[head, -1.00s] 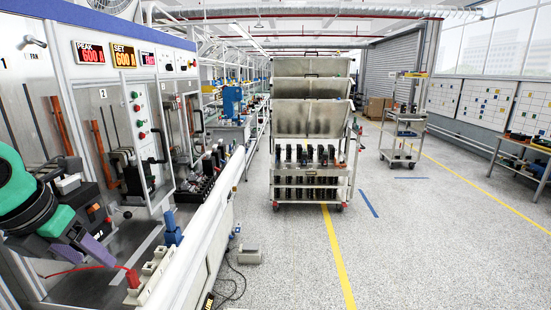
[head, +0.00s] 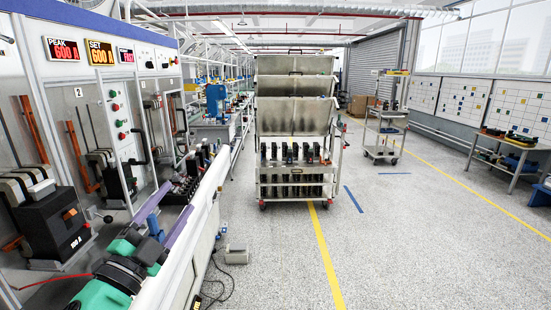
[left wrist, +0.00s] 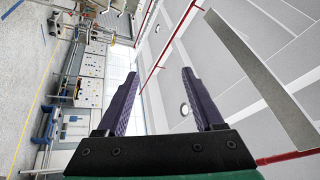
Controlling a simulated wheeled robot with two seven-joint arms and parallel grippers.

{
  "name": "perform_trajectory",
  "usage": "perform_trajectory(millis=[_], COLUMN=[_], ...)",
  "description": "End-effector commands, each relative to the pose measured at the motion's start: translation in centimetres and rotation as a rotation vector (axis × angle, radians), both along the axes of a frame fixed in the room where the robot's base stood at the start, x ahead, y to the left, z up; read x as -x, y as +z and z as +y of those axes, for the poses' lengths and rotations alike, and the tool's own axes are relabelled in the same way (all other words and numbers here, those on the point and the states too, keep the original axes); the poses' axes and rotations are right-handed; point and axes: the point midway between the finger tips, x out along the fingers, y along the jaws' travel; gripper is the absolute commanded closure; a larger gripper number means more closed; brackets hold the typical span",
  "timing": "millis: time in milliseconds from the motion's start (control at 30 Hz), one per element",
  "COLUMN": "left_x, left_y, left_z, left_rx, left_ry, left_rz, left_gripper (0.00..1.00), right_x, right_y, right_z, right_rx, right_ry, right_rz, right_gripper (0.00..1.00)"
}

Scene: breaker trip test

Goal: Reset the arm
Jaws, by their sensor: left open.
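A black breaker (head: 58,222) with a small rating label stands in the near bay of the blue and grey test bench, at the left of the head view. Grey clamp-like blocks (head: 27,184) sit at its top. My left gripper (head: 183,196) is right of the breaker, over the bench's front rail, its purple fingers apart and empty, pointing away from me. The left wrist view also shows its empty spread fingers (left wrist: 162,72) against the ceiling. A red lead (head: 60,277) runs across the bench front; its right end is hidden behind my gripper. My right gripper is not visible.
Red PEAK (head: 65,49) and amber SET (head: 101,52) displays both read 600 A. A second bay (head: 100,165) and a panel of buttons (head: 117,120) stand beyond.

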Motion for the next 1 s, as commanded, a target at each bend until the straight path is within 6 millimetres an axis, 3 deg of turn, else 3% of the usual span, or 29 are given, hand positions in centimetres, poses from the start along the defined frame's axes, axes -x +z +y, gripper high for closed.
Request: perform_trajectory(millis=[33, 133, 200, 300, 400, 500, 700, 833, 1000], left_x=[-0.4, 0.3, 2.3, 5.9, 9.8, 13.6, 21.1, 19.9, 20.1], left_y=[-3.8, -12.5, -18.4, -25.0, -29.7, -33.2, -37.7, -44.5, -53.8], left_z=[2.4, 6.1, 7.2, 7.4, 6.7, 5.5, 2.7, 2.8, 2.7], left_rx=[0.144, 0.367, 0.480, 0.585, 0.654, 0.698, 0.751, 0.734, 0.720], left_ry=[0.096, 0.281, 0.382, 0.484, 0.552, 0.599, 0.653, 0.667, 0.679], left_rz=[0.142, 0.447, 0.653, 0.909, 1.123, 1.311, 1.647, 1.655, 1.684], left_gripper=[0.31, 0.31, 0.31, 0.31, 0.31, 0.31, 0.31, 0.31, 0.31], right_x=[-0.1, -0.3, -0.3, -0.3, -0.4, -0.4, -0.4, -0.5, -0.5], right_y=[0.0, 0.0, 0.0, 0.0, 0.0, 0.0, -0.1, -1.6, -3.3], right_z=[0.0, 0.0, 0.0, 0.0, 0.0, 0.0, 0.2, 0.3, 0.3], right_rx=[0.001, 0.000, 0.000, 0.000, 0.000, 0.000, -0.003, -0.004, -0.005], right_ry=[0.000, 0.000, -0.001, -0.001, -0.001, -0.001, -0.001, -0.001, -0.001], right_rz=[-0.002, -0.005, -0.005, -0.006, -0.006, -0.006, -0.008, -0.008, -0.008], right_gripper=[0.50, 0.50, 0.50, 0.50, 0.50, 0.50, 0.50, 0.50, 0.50])
